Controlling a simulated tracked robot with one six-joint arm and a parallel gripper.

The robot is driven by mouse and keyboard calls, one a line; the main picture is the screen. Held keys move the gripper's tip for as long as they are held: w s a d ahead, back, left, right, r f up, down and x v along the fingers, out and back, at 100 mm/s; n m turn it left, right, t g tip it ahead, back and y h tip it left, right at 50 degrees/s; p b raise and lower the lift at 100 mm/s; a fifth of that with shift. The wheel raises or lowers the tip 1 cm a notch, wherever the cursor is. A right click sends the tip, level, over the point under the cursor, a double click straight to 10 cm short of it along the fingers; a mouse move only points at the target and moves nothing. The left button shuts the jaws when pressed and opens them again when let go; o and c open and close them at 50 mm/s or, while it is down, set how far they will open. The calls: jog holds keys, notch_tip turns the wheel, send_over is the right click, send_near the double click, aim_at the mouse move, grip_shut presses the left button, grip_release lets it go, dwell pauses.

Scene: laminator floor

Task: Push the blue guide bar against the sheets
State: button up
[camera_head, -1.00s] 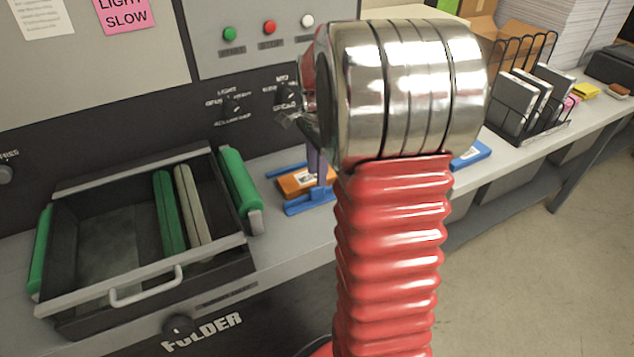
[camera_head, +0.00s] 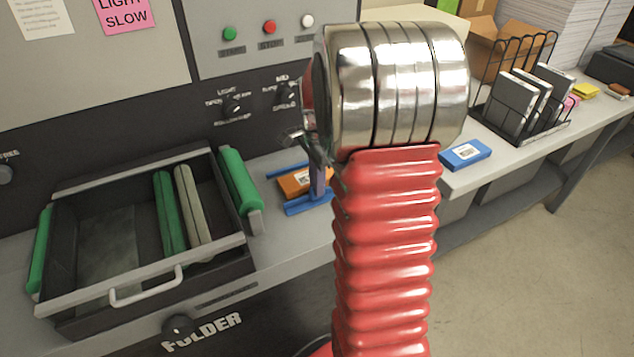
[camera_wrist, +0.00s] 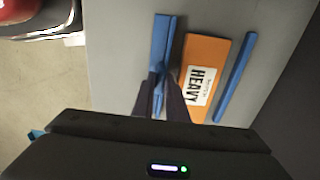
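The blue guide bar (camera_wrist: 163,43) lies on the grey counter in the wrist view, left of the orange HEAVY pack (camera_wrist: 216,55). A narrow strip of counter shows between them at the far end. A second blue bar (camera_wrist: 237,78) lies along the pack's other side. My gripper (camera_wrist: 160,78) points down at the guide bar, with its dark fingers on either side of the bar's raised middle. Whether they grip it is unclear. In the head view the guide bar (camera_head: 308,205) and orange pack (camera_head: 293,182) are partly hidden by my arm.
The folder tray (camera_head: 75,195) with green rollers stands left of the bars. A blue box (camera_head: 465,154) and a wire rack (camera_head: 530,130) stand right on the counter. The control panel (camera_head: 265,40) rises behind.

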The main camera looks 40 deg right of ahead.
grip_shut()
jog(key=shift+w, duration=0.15)
jog(key=shift+w+d+r, duration=0.1)
jog(key=shift+w+d, duration=0.1)
jog(key=shift+w, duration=0.6)
jog(key=shift+w+d+f, duration=0.1)
jog(key=shift+w+d, duration=0.05)
jog(key=shift+w, duration=0.65)
jog(key=shift+w+d+r, duration=0.1)
jog(key=shift+w+d, duration=0.1)
jog(key=shift+w, duration=0.6)
jog(key=shift+o, duration=1.4)
grip_release()
jog(key=shift+w, duration=0.1)
jog(key=shift+o, duration=1.4)
